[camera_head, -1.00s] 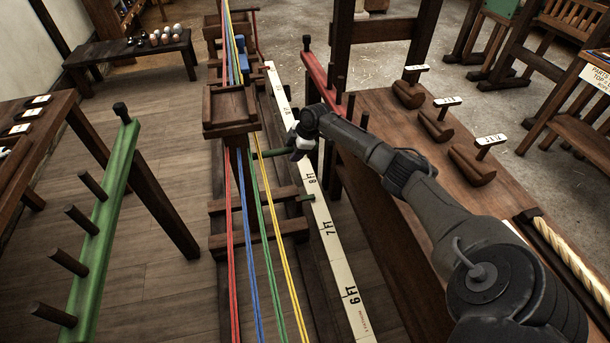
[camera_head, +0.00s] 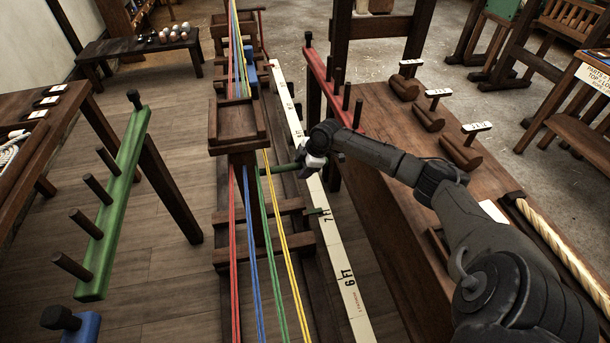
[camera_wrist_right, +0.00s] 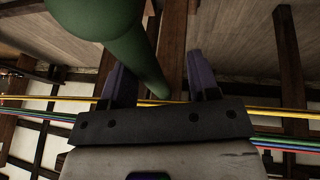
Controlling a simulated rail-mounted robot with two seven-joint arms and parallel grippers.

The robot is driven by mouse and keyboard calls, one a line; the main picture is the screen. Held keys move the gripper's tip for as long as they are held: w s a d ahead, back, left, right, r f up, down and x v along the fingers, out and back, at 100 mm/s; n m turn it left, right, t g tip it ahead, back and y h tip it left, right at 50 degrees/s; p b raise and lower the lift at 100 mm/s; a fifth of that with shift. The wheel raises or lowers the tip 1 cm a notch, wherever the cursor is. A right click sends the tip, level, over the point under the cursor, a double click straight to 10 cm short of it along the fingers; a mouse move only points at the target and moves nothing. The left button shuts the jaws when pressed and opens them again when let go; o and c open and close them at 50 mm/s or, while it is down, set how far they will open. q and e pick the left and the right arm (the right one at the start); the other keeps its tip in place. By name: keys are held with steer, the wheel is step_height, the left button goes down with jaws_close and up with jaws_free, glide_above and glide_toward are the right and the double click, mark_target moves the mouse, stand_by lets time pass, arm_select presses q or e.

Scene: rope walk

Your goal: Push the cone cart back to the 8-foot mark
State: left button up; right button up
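The cone cart (camera_head: 238,122) is a dark wooden frame with a tray on top, standing over its rails with coloured strands running through. Its green pointer (camera_head: 318,211) lies beside the 7 on the white foot scale (camera_head: 335,245). The 8 is hidden behind my right arm. In the right wrist view the handle (camera_wrist_right: 120,45) passes close to the left finger, and the fingers (camera_wrist_right: 160,85) stand apart with a gap at right. My left gripper is not visible.
A green peg rack (camera_head: 112,205) and a table stand at left. A red peg rack (camera_head: 330,85) and a bench (camera_head: 400,120) with wooden blocks flank the scale at right. Red, blue, green and yellow strands (camera_head: 265,220) run along the rails.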

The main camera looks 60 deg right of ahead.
steer(key=shift+s+a, duration=0.1)
steer(key=shift+a, duration=0.05)
steer(key=shift+r, duration=0.2)
steer(key=w+d+p+v, duration=0.1)
steer(key=p+v, duration=0.8)
steer(key=v, duration=0.4)
steer(key=b+x, duration=0.3)
steer(key=x, duration=0.8)
steer(key=shift+a+f, duration=0.1)
steer(key=shift+f, duration=0.2)
steer(key=shift+w+a+f+b, duration=0.1)
steer(key=shift+w+f+b, duration=0.2)
steer(key=shift+f+b, duration=0.25)
steer(key=shift+f, duration=0.15)
jaws_close()
